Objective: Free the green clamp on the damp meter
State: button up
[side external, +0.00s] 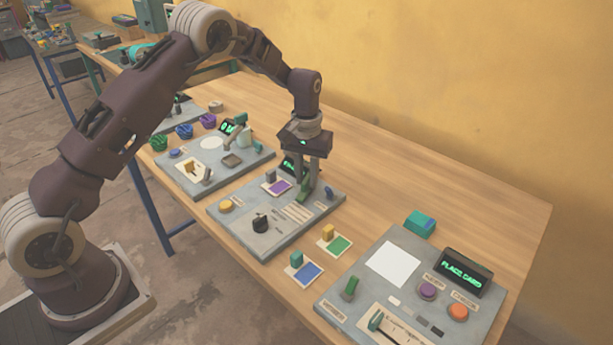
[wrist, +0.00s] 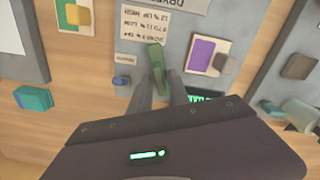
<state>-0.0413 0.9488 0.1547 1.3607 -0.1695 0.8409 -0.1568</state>
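The damp meter appears to be the middle grey panel (side external: 234,228), with a black knob (side external: 260,223) and a display mostly hidden behind my gripper. The green clamp (side external: 304,194) stands at its back right part, and in the wrist view it is a green lever (wrist: 156,57) pointing away from my fingers. My gripper (side external: 311,182) is down over this panel, pointing downward. Its two fingers (wrist: 162,88) are apart, with the near end of the clamp between them. Contact between fingers and clamp cannot be made out.
A purple card (side external: 279,187) lies on the same panel. Left is another panel with a toggle (side external: 205,177); right is a panel with a "PLACE CARD" display (side external: 463,269). Green (side external: 337,244) and blue (side external: 306,271) cards with blocks lie between. The table's back right is clear.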

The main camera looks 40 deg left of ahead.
aim_at(307, 179)
jog(key=shift+o, duration=0.6)
notch_tip(307, 179, up, 7)
jog(key=shift+s+r, duration=0.1)
jog(key=shift+r, duration=0.1)
jog(key=s+d+r+m+t, duration=0.2)
jog(key=s+d+r+t, duration=0.15)
jog(key=s+r, duration=1.2)
jog(key=s+d+r+m+t, duration=0.1)
jog(key=s+d+m+t, duration=0.1)
jog(key=s, duration=1.7)
jog(key=shift+s+d+r+m, duration=0.15)
jog(key=shift+d+m, duration=0.15)
